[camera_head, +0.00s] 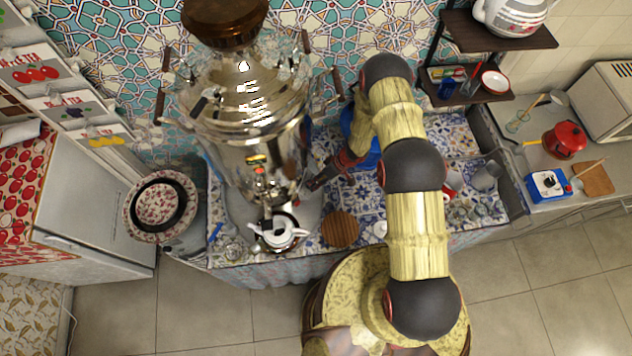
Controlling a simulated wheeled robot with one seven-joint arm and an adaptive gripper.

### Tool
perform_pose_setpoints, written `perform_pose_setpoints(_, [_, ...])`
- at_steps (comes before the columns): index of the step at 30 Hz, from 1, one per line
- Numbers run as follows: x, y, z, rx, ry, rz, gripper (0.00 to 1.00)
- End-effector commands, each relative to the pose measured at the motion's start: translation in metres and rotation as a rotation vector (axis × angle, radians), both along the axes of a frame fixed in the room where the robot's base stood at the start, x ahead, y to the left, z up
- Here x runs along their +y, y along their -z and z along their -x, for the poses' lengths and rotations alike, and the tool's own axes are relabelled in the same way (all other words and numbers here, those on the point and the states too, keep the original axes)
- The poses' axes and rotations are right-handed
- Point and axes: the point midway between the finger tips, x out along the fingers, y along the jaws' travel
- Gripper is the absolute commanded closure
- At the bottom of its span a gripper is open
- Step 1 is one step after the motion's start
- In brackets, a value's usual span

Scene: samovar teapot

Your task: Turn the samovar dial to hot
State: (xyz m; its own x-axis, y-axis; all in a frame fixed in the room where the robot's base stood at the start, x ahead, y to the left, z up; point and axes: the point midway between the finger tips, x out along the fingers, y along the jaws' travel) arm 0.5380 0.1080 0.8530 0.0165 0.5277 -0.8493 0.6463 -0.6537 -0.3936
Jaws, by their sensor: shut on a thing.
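The large shiny metal samovar (245,110) stands on the counter at the left, with a dark brown top. A white teapot (282,234) sits at its front, below the tap. My arm reaches over the counter from the right. My gripper (314,184) is at the lower right side of the samovar, close to its base. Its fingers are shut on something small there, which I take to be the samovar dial. The dial itself is hidden by the fingers, so its setting cannot be read.
A round wooden board (340,229) lies on the patterned counter cloth (370,205) right of the teapot. Glasses stand at the right. A shelf (497,35) holds a white kettle. A blue device (548,184) and a red pot (565,139) are far right. The tiled floor is clear.

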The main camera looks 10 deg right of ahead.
Motion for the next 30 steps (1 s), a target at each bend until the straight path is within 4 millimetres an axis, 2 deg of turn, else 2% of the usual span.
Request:
perform_pose_setpoints(10, [0.000, 0.000, -0.001, -0.001, 0.002, 0.000, 1.00])
perform_pose_setpoints(11, [0.000, 0.000, -0.001, -0.001, 0.002, 0.000, 0.75])
perform_pose_setpoints(13, [0.000, 0.000, -0.001, -0.001, 0.002, 0.000, 0.71])
perform_pose_setpoints(23, [-0.001, -0.001, -0.001, 0.000, 0.001, -0.001, 0.70])
perform_pose_setpoints(26, [-0.004, -0.008, -0.001, -0.001, 0.001, 0.000, 0.70])
perform_pose_setpoints(30, [-0.016, -0.026, -0.001, -0.003, 0.002, 0.000, 0.70])
